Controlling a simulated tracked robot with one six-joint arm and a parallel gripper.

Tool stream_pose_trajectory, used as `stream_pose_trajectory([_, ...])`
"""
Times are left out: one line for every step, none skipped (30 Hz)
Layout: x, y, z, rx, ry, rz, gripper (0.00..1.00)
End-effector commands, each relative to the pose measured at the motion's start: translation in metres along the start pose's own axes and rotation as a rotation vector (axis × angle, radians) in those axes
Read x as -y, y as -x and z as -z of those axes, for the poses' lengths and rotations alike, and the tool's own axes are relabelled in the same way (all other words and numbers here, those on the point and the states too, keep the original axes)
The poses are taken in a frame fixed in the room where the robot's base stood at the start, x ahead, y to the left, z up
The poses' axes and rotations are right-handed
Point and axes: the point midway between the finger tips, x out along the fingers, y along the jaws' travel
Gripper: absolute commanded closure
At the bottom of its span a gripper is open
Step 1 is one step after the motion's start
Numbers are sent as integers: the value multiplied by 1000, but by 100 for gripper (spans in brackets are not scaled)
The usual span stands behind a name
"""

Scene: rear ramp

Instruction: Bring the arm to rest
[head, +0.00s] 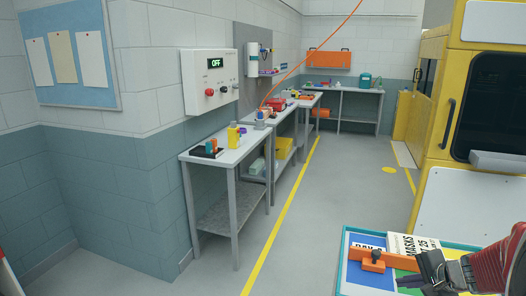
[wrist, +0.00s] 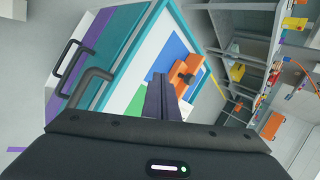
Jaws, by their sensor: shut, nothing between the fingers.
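My gripper (head: 424,276) shows at the lower right of the head view, at the end of my red and dark arm. In the wrist view its two dark fingers (wrist: 161,96) are together, with nothing seen between them. It is over a teal-edged tray (head: 347,238) with coloured and printed sheets. An orange piece with a small block (head: 374,261) lies on the tray, just left of the fingertips; it also shows beyond them in the wrist view (wrist: 187,72). I cannot tell whether the fingers touch it.
Several grey workbenches (head: 236,152) stand along the left wall, with a control box (head: 209,80) reading OFF above. A yellow machine (head: 470,120) stands at the right. The grey floor (head: 335,195) between is clear. The tray's side has dark handles (wrist: 68,62).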

Motion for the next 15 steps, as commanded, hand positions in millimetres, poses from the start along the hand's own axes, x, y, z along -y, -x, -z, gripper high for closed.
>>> stream_pose_trajectory([-7, 4, -8, 16, 23, -22, 100])
stream_pose_trajectory([-10, 6, -15, 27, 44, -37, 100])
stream_pose_trajectory([-14, 9, -24, 42, 73, -57, 100])
stream_pose_trajectory([-17, 12, -32, 53, 96, -72, 100])
stream_pose_trajectory([-19, 15, -39, 64, 121, -87, 100])
stream_pose_trajectory([-22, 20, -51, 80, 158, -109, 100])
stream_pose_trajectory([-24, 23, -59, 90, 187, -123, 100])
stream_pose_trajectory([-26, 27, -67, 100, 216, -138, 100])
stream_pose_trajectory([-28, 32, -79, 114, 255, -159, 100])
stream_pose_trajectory([-30, 36, -86, 121, 285, -172, 100])
stream_pose_trajectory([-32, 40, -94, 129, 314, -187, 100])
stream_pose_trajectory([-34, 45, -105, 140, 355, -205, 100])
stream_pose_trajectory([-35, 49, -112, 146, 385, -218, 100])
stream_pose_trajectory([-37, 53, -119, 152, 414, -231, 100])
stream_pose_trajectory([-40, 59, -128, 159, 453, -248, 100])
